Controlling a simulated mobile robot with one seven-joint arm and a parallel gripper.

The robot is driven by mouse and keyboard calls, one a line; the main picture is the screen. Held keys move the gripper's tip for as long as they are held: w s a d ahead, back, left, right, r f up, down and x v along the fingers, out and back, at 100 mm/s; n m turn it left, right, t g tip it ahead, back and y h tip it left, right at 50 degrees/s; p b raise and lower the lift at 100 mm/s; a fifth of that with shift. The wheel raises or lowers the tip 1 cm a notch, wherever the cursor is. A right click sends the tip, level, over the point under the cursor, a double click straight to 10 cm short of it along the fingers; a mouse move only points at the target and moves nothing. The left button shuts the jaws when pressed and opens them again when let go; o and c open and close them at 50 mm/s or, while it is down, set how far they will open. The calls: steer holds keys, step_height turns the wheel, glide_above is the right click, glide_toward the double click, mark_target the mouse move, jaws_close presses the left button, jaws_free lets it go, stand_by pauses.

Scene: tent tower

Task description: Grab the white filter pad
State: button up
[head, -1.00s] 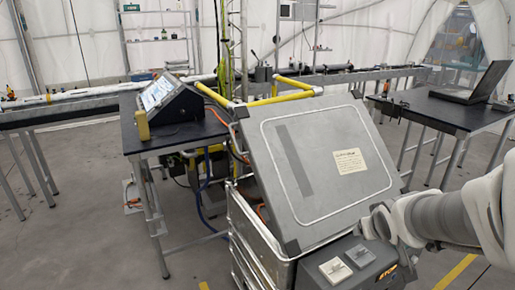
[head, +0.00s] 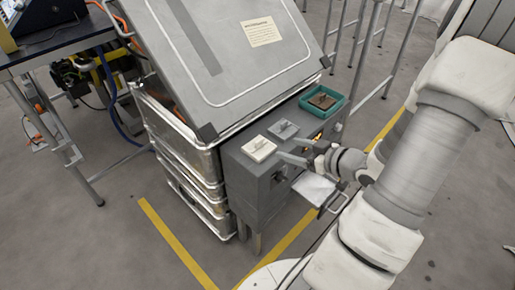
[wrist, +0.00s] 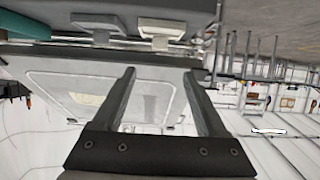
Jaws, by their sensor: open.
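The white filter pad (head: 258,149) is a small pale square with a raised grip, lying on top of a dark grey box at the front of the big metal case. In the wrist view the white pad (wrist: 161,29) lies beyond the fingertips, roughly in line with the gap between them. My gripper (head: 285,147) is open and empty, just to the right of the pad in the head view. In the wrist view my gripper's two fingers (wrist: 159,72) are spread with nothing between them. I cannot tell the exact height above the pad.
A similar grey pad (head: 283,129) lies beside the white one. A teal tray (head: 334,108) with a brown piece stands farther along the box (head: 247,185). A pale flat panel (head: 314,188) juts from the box front below my gripper. The tilted case lid (head: 215,60) rises behind.

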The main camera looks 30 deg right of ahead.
steer(key=b, duration=0.4)
glide_toward(253, 142)
steer(key=w, duration=0.1)
steer(key=w+a, duration=0.2)
steer(key=w, duration=0.1)
steer(key=shift+w, duration=0.1)
steer(key=shift+b+x, duration=1.35)
steer(key=shift+x, duration=1.25)
steer(key=shift+d+f, duration=0.15)
steer(key=shift+d, duration=0.05)
jaws_close()
